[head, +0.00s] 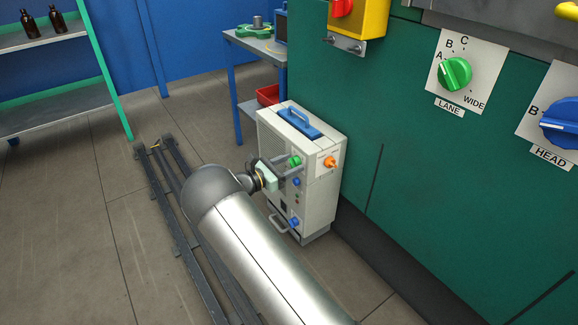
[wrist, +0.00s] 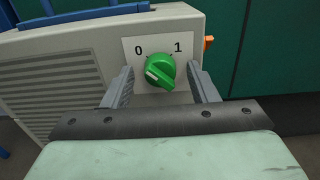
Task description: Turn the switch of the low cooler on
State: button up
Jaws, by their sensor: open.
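The low cooler (head: 318,190) is a pale grey box on the floor against the green machine, with a blue handle on top. Its green switch (head: 295,161) also shows in the wrist view (wrist: 160,71), on a white plate marked 0 at upper left and 1 at upper right. The knob's white mark shows at its left end, on the 0 side. My gripper (wrist: 162,84) is open, one finger on each side of the green switch, with visible gaps to it. In the head view my gripper (head: 280,168) is partly hidden by my arm.
An orange knob (head: 329,162) is on the cooler's adjoining face. Blue knobs (head: 296,182) (head: 294,222) sit below the green switch. A blue table (head: 247,108) with a red tray (head: 268,95) stands behind. Dark floor rails (head: 185,215) run left of the cooler.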

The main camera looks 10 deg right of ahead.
jog(key=c, duration=1)
jog(key=shift+o, duration=0.2)
jog(key=shift+m, duration=0.3)
jog(key=shift+a+f+m+b, duration=0.1)
jog(key=shift+m+b, duration=2.3)
jog(key=shift+m, duration=6.2)
